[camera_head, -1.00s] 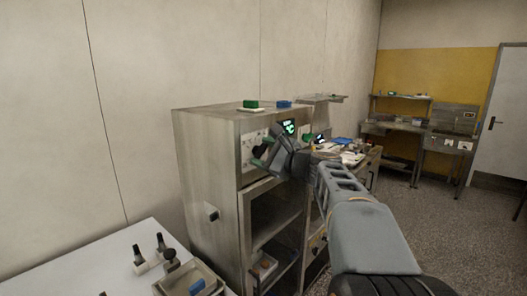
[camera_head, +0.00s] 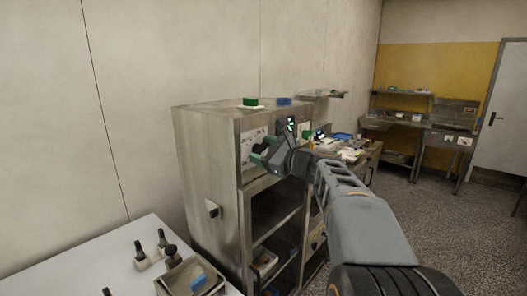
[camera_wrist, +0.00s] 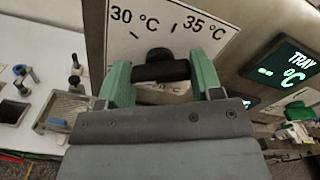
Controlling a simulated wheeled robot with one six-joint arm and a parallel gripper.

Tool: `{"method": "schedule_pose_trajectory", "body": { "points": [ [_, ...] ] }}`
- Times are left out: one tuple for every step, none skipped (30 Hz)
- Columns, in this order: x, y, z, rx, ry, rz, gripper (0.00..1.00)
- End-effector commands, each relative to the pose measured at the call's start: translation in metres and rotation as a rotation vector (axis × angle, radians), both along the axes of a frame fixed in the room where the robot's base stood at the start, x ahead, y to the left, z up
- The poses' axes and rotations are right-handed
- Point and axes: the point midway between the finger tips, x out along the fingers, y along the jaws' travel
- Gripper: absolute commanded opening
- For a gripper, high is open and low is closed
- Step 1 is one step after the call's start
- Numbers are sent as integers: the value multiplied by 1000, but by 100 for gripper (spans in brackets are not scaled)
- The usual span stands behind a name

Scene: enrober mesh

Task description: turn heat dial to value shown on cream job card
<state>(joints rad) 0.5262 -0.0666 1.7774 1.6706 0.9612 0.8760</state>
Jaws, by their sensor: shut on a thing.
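The heat dial's black knob (camera_wrist: 160,66) sits on a white scale plate (camera_wrist: 172,18) marked 30 °C and 35 °C in the wrist view. My gripper (camera_wrist: 161,76) has its green fingers on both sides of the knob and is shut on it. A lower label ending in °C is partly hidden behind the knob and fingers. In the head view my gripper (camera_head: 262,156) is at the upper front of the steel cabinet (camera_head: 208,150). The knob is hidden there. I cannot make out a cream job card or its value.
A dark display (camera_wrist: 287,66) right of the dial reads TRAY and °C with dashes. A green block (camera_head: 250,101) and a blue block (camera_head: 284,101) lie on the cabinet top. A white table (camera_head: 115,262) with black-handled tools stands at lower left.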

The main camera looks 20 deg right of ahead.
Motion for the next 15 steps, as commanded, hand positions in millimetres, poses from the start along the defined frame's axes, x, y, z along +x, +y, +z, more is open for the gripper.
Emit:
{"method": "schedule_pose_trajectory", "body": {
  "points": [
    [0,0,-3,0,5,2,36],
    [0,0,-3,0,5,2,36],
    [0,0,-3,0,5,2,63],
    [0,0,-3,0,5,2,66],
    [0,0,-3,0,5,1,69],
    [0,0,-3,0,5,1,73],
    [0,0,-2,0,3,2,76],
    [0,0,-2,0,3,1,79],
    [0,0,-2,0,3,1,82],
    [0,0,-2,0,3,1,85],
    [0,0,-2,-1,2,1,85],
    [0,0,-1,-1,2,1,85],
    [0,0,-1,-1,2,1,85],
    [0,0,-1,-1,1,0,85],
    [0,0,-1,-1,1,0,85]
  ]
}}
